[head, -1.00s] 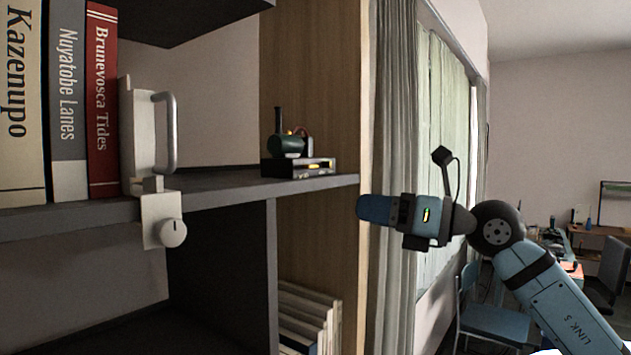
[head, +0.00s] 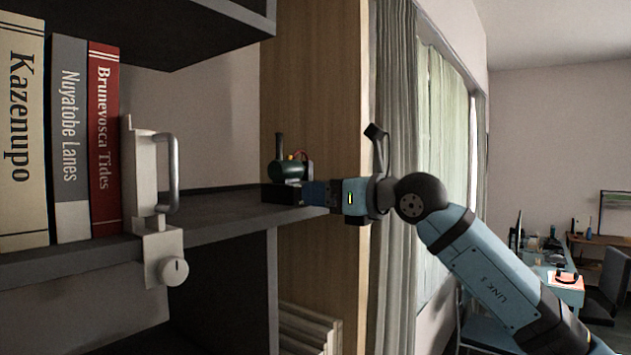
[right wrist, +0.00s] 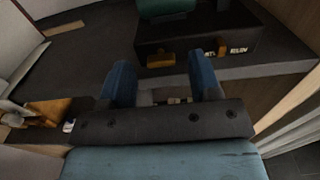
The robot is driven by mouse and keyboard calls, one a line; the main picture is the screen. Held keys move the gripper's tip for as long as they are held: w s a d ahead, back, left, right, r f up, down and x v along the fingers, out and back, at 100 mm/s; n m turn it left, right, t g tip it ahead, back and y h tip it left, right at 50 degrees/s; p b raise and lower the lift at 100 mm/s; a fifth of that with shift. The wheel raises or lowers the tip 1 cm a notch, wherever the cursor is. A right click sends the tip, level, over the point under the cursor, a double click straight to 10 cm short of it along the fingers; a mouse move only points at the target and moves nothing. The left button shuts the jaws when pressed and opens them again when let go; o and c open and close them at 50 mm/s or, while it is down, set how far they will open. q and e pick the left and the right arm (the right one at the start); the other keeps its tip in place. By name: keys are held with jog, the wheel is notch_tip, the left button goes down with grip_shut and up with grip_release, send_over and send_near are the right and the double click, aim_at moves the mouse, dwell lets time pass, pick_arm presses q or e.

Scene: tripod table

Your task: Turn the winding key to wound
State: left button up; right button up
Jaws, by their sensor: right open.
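A dark box (right wrist: 187,38) stands on the shelf and bears a green, boiler-like body (head: 290,170). Its front, in the right wrist view, carries a brass piece (right wrist: 160,60), which may be the winding key, and a smaller brass piece beside small lettering, too small to read surely. My left gripper is out of view.
The shelf (head: 225,208) is clear between the box and a white bracket (head: 140,175) with a handle and round knob. Several books (head: 103,135) stand at the left. A wooden side panel (head: 325,95) rises behind the box, beside a curtain (head: 395,95).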

jog(key=shift+x, duration=1.05)
jog(key=c, duration=0.9)
jog(key=shift+m+b, duration=0.6)
jog(key=shift+m, duration=0.1)
jog(key=o, duration=0.9)
